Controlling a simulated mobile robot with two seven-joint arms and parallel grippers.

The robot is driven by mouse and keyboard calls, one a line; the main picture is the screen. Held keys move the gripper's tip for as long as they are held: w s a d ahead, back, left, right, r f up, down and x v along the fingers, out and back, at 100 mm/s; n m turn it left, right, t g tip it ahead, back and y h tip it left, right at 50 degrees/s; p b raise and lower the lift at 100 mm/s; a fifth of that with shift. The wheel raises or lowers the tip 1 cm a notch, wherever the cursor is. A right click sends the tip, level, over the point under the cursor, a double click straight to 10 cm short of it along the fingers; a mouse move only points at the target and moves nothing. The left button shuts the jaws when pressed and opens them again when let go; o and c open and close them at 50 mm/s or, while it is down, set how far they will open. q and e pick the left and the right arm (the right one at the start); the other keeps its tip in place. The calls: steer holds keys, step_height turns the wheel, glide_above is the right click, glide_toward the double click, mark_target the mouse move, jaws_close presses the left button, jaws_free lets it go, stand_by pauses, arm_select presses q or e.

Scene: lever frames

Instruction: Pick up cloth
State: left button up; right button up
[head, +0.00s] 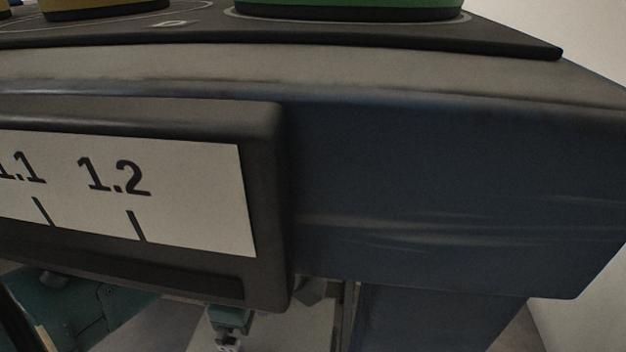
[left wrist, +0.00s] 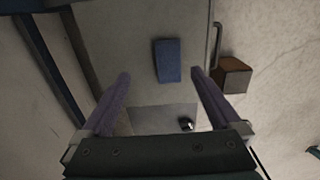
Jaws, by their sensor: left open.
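A small blue rectangular piece, likely the cloth (left wrist: 168,60), lies flat on a pale grey surface (left wrist: 115,40) in the left wrist view. My left gripper (left wrist: 160,73) is open, with its two purple-grey fingers spread apart. The blue piece shows between and beyond the fingertips, apart from them, and nothing is held. In the head view the cloth does not show. Teal parts, likely of my own arm, show low in that view, but the fingers cannot be made out. My right gripper does not show.
A large dark console (head: 450,190) with a white label strip (head: 200,190) reading 1.1 and 1.2 fills the head view. Green (head: 350,5) and yellow (head: 100,8) bases stand on top. A brown box (left wrist: 234,76) and a handle-like bar (left wrist: 217,42) lie right of the cloth.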

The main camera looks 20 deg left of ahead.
arm_select(q)
steer(key=f+b, duration=0.1)
steer(key=f, duration=0.1)
steer(key=s+f+b, duration=0.1)
steer(key=f+b, duration=0.1)
steer(key=shift+s+f, duration=0.1)
steer(key=shift+f, duration=0.2)
steer(key=shift+f+b, duration=0.4)
steer(key=shift+f, duration=0.05)
steer(key=f+b, duration=0.2)
steer(key=f, duration=0.1)
steer(key=f+b, duration=0.1)
steer(key=b, duration=0.1)
steer(key=shift+s+f, duration=0.25)
steer(key=shift+r, duration=0.1)
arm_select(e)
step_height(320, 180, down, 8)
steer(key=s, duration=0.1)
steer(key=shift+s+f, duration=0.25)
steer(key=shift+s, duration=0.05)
arm_select(q)
steer(key=shift+w, duration=0.1)
steer(key=shift+c, duration=0.2)
steer(key=c, duration=1.4)
step_height(320, 180, up, 10)
steer(key=p, duration=0.8)
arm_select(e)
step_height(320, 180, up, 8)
